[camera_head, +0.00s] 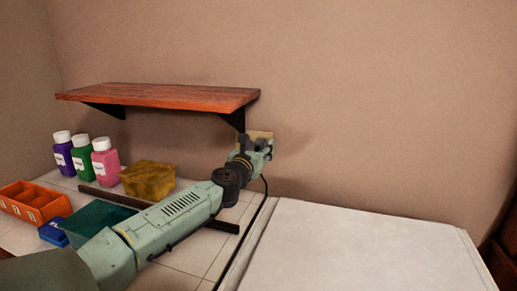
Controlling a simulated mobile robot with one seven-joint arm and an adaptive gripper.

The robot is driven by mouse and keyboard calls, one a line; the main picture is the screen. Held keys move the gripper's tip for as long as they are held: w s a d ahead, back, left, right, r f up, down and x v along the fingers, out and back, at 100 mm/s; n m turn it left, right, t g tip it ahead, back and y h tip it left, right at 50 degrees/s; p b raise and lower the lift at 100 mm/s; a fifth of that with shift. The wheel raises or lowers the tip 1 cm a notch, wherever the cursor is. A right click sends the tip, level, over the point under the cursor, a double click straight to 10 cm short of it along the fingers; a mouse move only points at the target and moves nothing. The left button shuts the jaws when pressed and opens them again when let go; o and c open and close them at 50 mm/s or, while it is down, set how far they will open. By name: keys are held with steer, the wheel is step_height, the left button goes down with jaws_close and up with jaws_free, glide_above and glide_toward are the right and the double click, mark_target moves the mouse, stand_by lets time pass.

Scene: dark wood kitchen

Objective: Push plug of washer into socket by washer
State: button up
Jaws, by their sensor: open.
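The socket (255,133) is a beige plate on the back wall, just right of the shelf and above the left rear of the washer. My gripper (267,147) is open right in front of it and covers much of the plate. A black cord (266,188) comes out below my gripper and runs down along the washer's left side. The plug is not clearly visible behind the fingers, so I cannot tell whether it is in the socket. The washer (360,250) shows as a white flat top at the lower right.
A wooden shelf (160,95) with black brackets hangs left of the socket. On the tiled counter (200,255) are several bottles (105,160), a yellow sponge-like block (148,179), an orange tray (20,198) and a blue box (52,232). The washer top is clear.

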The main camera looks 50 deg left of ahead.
steer(key=v, duration=0.7)
steer(key=shift+s, duration=0.25)
steer(key=shift+d, duration=0.15)
stand_by(0.5)
